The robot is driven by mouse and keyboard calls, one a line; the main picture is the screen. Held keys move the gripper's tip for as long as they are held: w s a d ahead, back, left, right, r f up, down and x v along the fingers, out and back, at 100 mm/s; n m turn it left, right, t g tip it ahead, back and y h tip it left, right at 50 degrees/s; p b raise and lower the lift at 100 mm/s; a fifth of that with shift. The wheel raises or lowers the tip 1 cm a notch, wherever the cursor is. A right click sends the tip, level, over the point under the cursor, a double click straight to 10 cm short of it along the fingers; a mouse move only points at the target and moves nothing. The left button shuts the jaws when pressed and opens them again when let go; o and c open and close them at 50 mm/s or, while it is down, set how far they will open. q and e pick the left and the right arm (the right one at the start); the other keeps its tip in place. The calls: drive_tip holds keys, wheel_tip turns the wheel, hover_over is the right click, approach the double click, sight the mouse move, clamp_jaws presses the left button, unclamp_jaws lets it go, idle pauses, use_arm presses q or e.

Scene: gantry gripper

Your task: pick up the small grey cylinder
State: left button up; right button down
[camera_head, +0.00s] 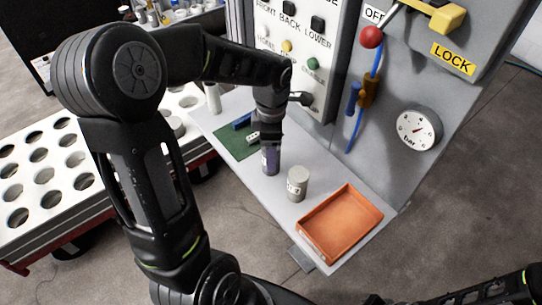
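A small light-grey cylinder (297,186) with a dark mark on its side stands upright on the grey shelf, left of the orange tray. My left gripper (268,146) points down over the shelf, up and to the left of this cylinder and apart from it in the picture. A darker purple-grey cylinder (271,163) stands directly below the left gripper's end. The fingers are too dark and small to show whether they are around it or only above it. Part of my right arm shows at the bottom right, but its gripper is not visible.
The orange tray (362,238) is empty at the shelf's near right end. A green mat (232,145) with a blue item lies farther back. The control panel with buttons, gauge (419,128) and red-knobbed lever (371,37) rises behind. A white rack with round holes (40,221) stands left.

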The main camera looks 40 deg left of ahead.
use_arm(q)
wheel_tip(320, 180, down, 4)
drive_tip(key=shift+r+p, duration=0.15)
drive_tip(key=shift+p, duration=0.15)
drive_tip(key=shift+c, duration=0.3)
clamp_jaws()
idle(0.7)
